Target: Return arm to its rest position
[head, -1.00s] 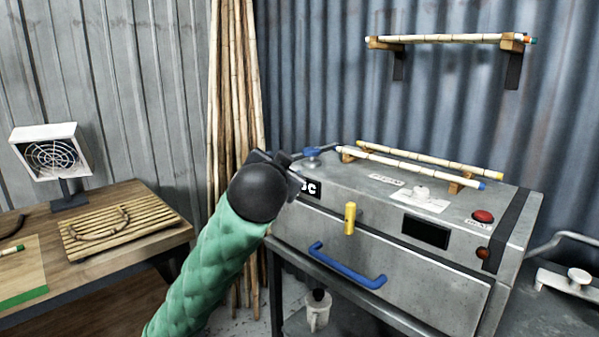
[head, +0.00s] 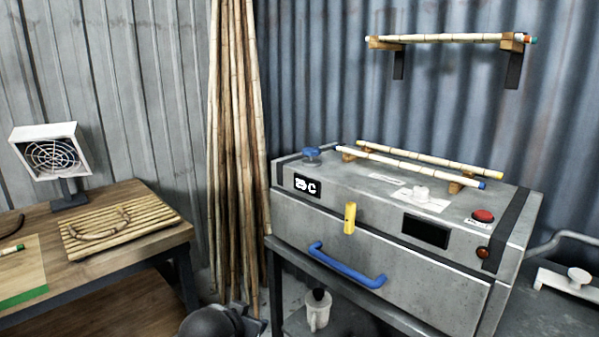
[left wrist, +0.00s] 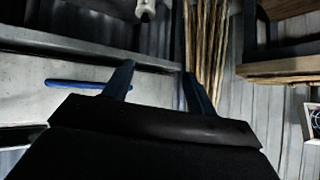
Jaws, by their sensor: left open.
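My left arm shows only as a dark rounded wrist and gripper (head: 245,322) at the bottom edge of the head view, in front of the floor between the wooden table and the steamer. In the left wrist view my left gripper (left wrist: 158,80) has its two dark fingers spread apart with nothing between them. It is clear of the grey metal steamer box (head: 400,270), whose blue handle (head: 346,266) and yellow latch (head: 350,218) show on the front. The blue handle also shows in the left wrist view (left wrist: 75,84). My right gripper is not in view.
A wooden table (head: 150,198) with a slatted mat (head: 125,230) and a white fan heater (head: 50,155) stands at left. Tall bamboo poles (head: 237,150) lean on the wall. Two bamboo rods (head: 430,158) lie on the steamer.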

